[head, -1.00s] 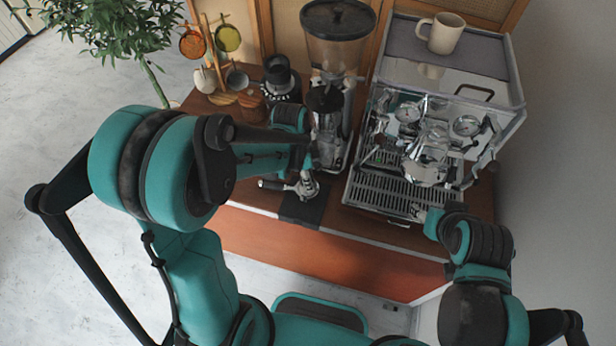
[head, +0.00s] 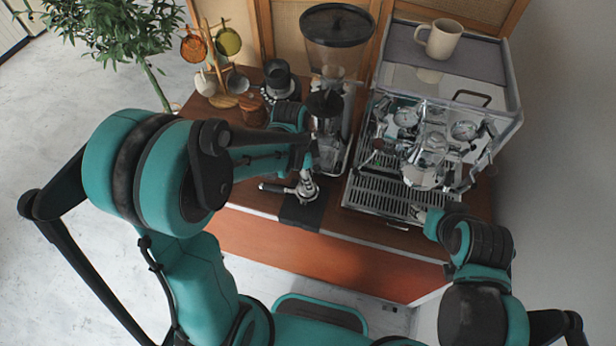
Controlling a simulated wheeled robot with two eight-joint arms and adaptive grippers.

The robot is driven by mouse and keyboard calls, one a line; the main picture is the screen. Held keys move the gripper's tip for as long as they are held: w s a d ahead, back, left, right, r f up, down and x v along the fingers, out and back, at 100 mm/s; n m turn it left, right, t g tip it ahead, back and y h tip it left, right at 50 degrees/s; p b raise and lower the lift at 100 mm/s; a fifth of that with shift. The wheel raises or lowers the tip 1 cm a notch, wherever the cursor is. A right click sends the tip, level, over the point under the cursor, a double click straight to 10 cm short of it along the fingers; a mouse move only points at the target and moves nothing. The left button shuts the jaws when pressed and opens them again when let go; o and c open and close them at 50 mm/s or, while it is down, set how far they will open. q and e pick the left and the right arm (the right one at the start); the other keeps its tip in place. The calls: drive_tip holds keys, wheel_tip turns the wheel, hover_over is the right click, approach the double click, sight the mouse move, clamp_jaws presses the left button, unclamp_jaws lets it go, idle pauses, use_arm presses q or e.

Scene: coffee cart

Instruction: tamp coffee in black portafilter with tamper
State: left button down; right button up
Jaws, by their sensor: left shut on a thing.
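The black portafilter (head: 274,187) lies on a dark mat (head: 301,214) near the front edge of the cart, its dark handle pointing left and its metal basket end to the right. My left gripper (head: 308,160) is directly above the basket end, pointing down. It is shut on the tamper, which is mostly hidden by the fingers. A metal part shows just below the fingertips, and I cannot tell whether the tamper touches the coffee. The coffee in the basket is hidden. My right gripper (head: 419,213) is by the front edge of the espresso machine; its fingers are too small to read.
The grinder (head: 336,60) stands right behind my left gripper. The espresso machine (head: 405,180) fills the right side, with a mug (head: 439,39) on top. A cup rack (head: 212,60) and a black round container (head: 278,75) stand at the back left.

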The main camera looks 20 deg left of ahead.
use_arm(q)
drive_tip(key=shift+r, duration=0.5)
drive_tip(key=shift+r+p, duration=0.1)
drive_tip(key=shift+p, duration=0.2)
wheel_tip(320, 180, up, 5)
drive_tip(key=p, duration=0.3)
drive_tip(key=shift+p, duration=0.35)
